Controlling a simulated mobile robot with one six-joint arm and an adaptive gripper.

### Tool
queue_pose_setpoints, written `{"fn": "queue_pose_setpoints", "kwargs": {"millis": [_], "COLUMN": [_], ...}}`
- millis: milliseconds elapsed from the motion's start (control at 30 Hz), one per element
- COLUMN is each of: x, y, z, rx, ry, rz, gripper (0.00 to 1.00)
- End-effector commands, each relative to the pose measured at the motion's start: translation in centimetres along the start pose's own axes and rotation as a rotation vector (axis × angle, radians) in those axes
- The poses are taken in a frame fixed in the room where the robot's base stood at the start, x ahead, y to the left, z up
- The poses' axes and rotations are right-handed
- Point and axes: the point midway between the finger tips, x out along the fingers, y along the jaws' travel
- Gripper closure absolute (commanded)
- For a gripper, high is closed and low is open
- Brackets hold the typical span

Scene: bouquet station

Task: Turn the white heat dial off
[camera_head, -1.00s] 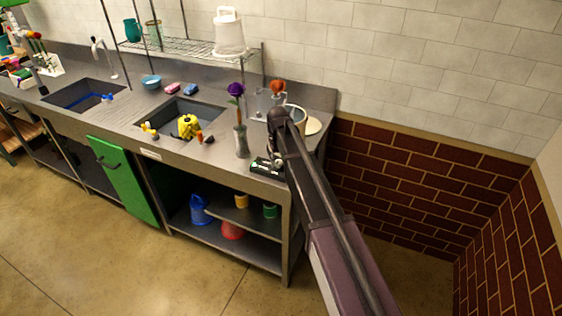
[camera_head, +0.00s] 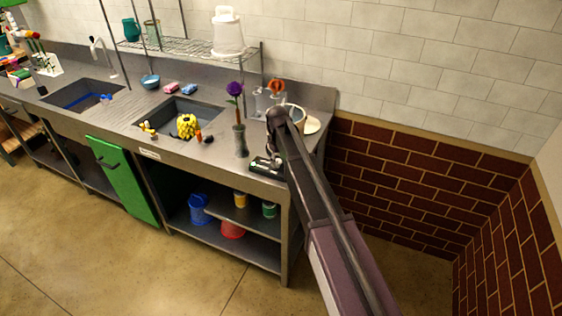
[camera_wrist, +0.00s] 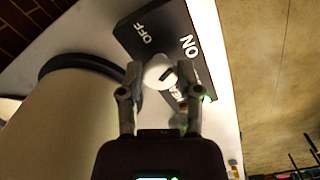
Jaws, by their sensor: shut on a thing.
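The white heat dial (camera_wrist: 160,72) is a round knob with a dark mark, on a black panel (camera_wrist: 140,24) with white OFF and ON lettering. In the wrist view my gripper (camera_wrist: 160,76) is shut on the dial, one finger on each side. The dark mark runs across the knob, but which label it points to is hard to tell. In the head view the black panel (camera_head: 262,167) sits at the counter's front right edge. My arm hides the dial there.
A large cream pot (camera_wrist: 70,125) with a dark rim stands close beside my gripper. A grey vase (camera_head: 240,142) with a purple flower stands left of the panel. A sink (camera_head: 178,113) lies further left. The counter's front edge is near the panel.

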Motion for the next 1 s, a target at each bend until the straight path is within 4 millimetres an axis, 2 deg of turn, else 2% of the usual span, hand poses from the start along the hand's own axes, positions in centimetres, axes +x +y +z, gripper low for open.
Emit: {"fn": "queue_pose_setpoints", "kwargs": {"millis": [133,1000], "x": [-0.05,0.01], "y": [-0.21,-0.42], "z": [-0.57,-0.16], "rx": [-0.143,-0.961], "ry": [0.012,0.008], "rz": [-0.004,-0.006], "gripper": [1.00,1.00]}}
